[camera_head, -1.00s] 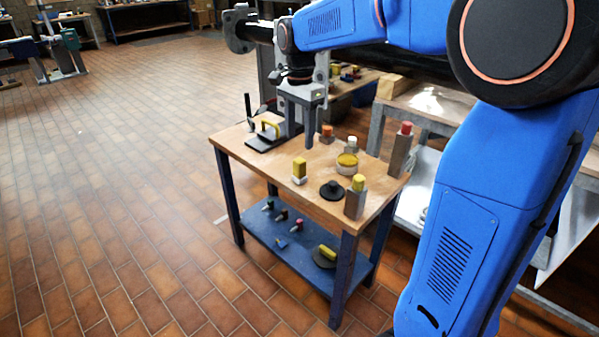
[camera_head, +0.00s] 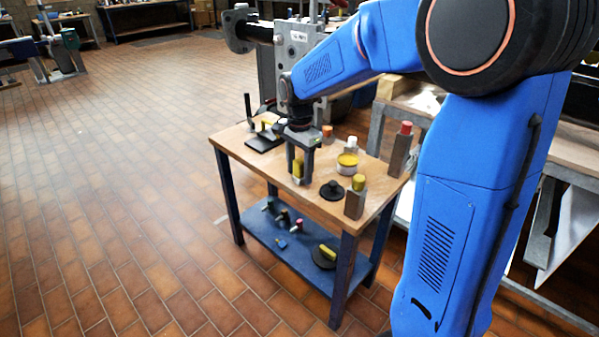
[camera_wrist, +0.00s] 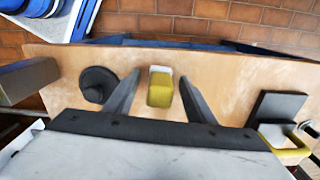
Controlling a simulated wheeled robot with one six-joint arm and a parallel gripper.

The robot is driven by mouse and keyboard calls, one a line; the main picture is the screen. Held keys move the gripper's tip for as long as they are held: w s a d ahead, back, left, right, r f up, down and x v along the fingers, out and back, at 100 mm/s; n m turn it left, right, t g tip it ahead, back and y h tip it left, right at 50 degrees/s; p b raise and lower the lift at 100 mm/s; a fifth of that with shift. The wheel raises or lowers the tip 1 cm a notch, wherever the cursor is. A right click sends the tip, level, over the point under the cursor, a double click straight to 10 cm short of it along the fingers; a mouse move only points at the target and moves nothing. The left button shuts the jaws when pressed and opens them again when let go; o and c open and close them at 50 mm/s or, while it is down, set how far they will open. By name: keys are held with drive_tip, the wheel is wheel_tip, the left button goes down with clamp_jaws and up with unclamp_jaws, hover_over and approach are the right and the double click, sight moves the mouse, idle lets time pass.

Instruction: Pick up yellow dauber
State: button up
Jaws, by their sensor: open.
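The yellow dauber (camera_head: 297,169), a yellow block with a whitish end, stands on the wooden tabletop near its front edge. In the wrist view the dauber (camera_wrist: 160,89) lies between my two fingers, with a gap on each side. My gripper (camera_head: 301,174) is open and points down over the dauber in the head view, partly hiding it. In the wrist view my gripper (camera_wrist: 158,82) has its fingertips on either side of the dauber. I cannot tell exactly how low the fingertips are.
A black knobbed disc (camera_head: 332,190) and a round yellow-topped tin (camera_head: 347,164) stand right of the dauber. Grey blocks with yellow (camera_head: 355,203) and red tops (camera_head: 401,150) stand further right. A dark plate (camera_head: 264,142) lies at the left. A blue lower shelf (camera_head: 300,250) holds small items.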

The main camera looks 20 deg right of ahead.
drive_tip(key=shift+f, duration=0.35)
drive_tip(key=shift+c, duration=0.3)
drive_tip(key=c, duration=1.1)
drive_tip(key=shift+r, duration=0.15)
wheel_tip(320, 180, up, 10)
drive_tip(key=shift+f, duration=0.1)
